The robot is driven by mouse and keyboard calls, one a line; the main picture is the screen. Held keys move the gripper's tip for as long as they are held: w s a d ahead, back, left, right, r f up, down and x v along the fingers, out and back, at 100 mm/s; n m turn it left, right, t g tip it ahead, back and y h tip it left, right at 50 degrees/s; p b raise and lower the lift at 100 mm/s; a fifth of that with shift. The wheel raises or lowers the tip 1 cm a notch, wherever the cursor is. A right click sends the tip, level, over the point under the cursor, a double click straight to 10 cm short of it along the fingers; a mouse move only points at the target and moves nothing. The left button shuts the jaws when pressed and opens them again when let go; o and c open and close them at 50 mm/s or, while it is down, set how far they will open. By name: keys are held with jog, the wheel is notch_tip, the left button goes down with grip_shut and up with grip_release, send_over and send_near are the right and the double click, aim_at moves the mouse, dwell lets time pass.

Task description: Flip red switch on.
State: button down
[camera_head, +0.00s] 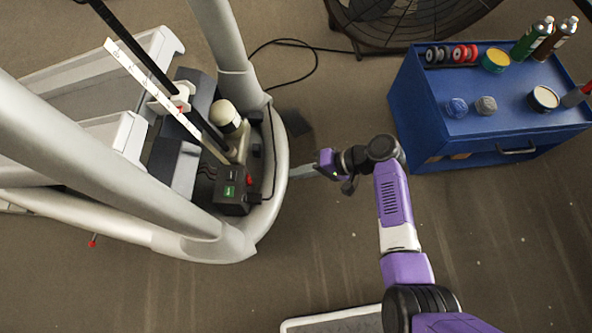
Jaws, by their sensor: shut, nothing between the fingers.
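A black control box (232,208) sits on the frame of the elliptical machine at the left. A small red switch (249,180) shows on the box's upper right part, beside a lit green panel (229,191). The switch is too small to tell its position. My gripper (293,176) is shut and empty, at the end of my purple arm. It points left toward the box from the right, near the outer edge of the curved grey frame, apart from the switch in the picture.
The elliptical's curved grey frame (273,190) rims the box on the right. A black cable (316,62) runs from the machine. A blue cart (424,113) with cans and tape rolls stands at upper right, and a fan (430,22) behind. Floor below my arm is mostly clear.

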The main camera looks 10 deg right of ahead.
aim_at(249, 180)
jog(key=shift+w+a+r+h+p, duration=0.1)
jog(key=shift+a+h+p, duration=0.2)
jog(key=shift+h, duration=0.3)
jog(key=shift+w+a+r+h+p, duration=0.15)
jog(key=shift+a+h, duration=0.1)
jog(key=shift+h, duration=0.35)
jog(key=shift+s+f, duration=0.1)
jog(key=shift+g, duration=0.3)
jog(key=b+x, duration=0.4)
jog(key=x, duration=0.5)
jog(key=shift+a+f+b, duration=0.2)
jog(key=shift+f+b, duration=0.1)
jog(key=shift+b, duration=0.1)
jog(key=a, duration=0.1)
jog(key=a+b, duration=0.1)
jog(key=w+a, duration=0.1)
jog(key=shift+a+f, duration=0.1)
jog(key=shift+f, duration=0.2)
jog(key=shift+a+r, duration=0.1)
jog(key=shift+a, duration=0.4)
